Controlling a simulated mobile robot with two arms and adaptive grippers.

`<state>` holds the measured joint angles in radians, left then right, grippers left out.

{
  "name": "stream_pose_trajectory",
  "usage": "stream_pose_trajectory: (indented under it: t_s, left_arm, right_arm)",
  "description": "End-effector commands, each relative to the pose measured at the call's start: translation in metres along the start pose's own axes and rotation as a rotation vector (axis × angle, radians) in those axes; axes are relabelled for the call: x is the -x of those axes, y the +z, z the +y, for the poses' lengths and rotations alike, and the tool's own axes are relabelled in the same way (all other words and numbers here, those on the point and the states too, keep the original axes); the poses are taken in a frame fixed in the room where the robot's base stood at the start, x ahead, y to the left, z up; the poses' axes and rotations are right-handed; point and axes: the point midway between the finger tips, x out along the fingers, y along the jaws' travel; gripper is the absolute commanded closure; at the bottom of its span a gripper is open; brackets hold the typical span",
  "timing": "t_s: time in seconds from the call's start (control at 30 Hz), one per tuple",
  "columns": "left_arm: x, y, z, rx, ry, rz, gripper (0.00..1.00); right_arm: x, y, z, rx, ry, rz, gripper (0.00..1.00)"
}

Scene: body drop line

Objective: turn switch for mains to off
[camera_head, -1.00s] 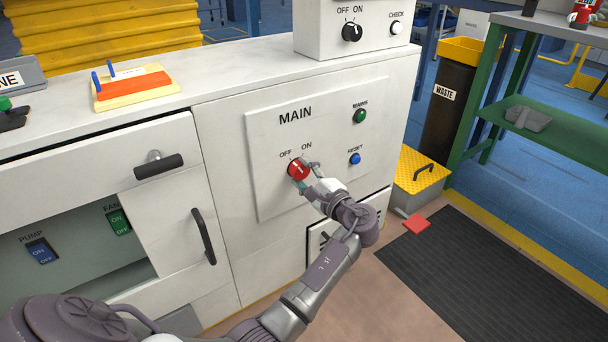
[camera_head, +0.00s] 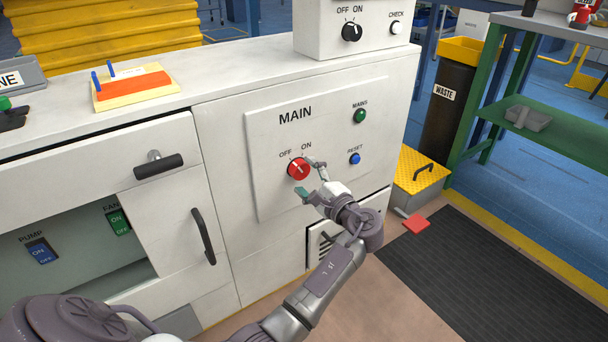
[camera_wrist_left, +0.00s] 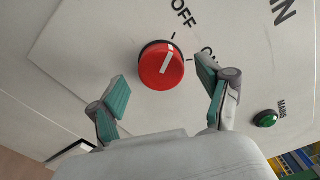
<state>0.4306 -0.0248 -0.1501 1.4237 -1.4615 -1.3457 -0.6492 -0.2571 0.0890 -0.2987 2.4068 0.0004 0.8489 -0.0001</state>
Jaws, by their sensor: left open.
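The red round mains switch (camera_head: 297,168) sits on the white MAIN panel (camera_head: 275,203), below the OFF and ON labels. In the left wrist view the switch (camera_wrist_left: 161,66) shows a white pointer line aimed at the OFF mark. My left gripper (camera_head: 310,178) is open just in front of the switch, to its lower right in the head view. In the left wrist view its two teal-padded fingers (camera_wrist_left: 162,80) are spread on either side of the switch, with clear gaps. They do not appear to touch it. My right gripper is not in view.
A green MAINS lamp (camera_head: 360,116) and a blue RESET button (camera_head: 355,158) are on the same panel. A black OFF/ON knob (camera_head: 351,32) is on the box above. A door handle (camera_head: 203,236) stands out on the left. The floor at right has a dark mat (camera_head: 480,280).

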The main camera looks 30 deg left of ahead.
Motion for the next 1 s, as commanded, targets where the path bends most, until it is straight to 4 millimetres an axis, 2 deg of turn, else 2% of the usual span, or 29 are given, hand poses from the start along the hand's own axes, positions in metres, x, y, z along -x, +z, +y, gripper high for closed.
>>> stream_pose_trajectory:
  t_s: [0.2, 0.4, 1.0]
  left_arm:
    - [0.039, 0.0, 0.001, 0.001, 0.002, 0.002, 0.22]
    - [0.059, 0.0, 0.0, 0.001, 0.002, 0.0, 0.22]
    - [0.061, -0.002, 0.001, 0.007, -0.001, 0.017, 0.22]
  right_arm:
    - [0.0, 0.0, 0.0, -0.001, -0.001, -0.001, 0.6]
    - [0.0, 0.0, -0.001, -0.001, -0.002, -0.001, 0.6]
    - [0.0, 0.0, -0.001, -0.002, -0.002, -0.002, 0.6]
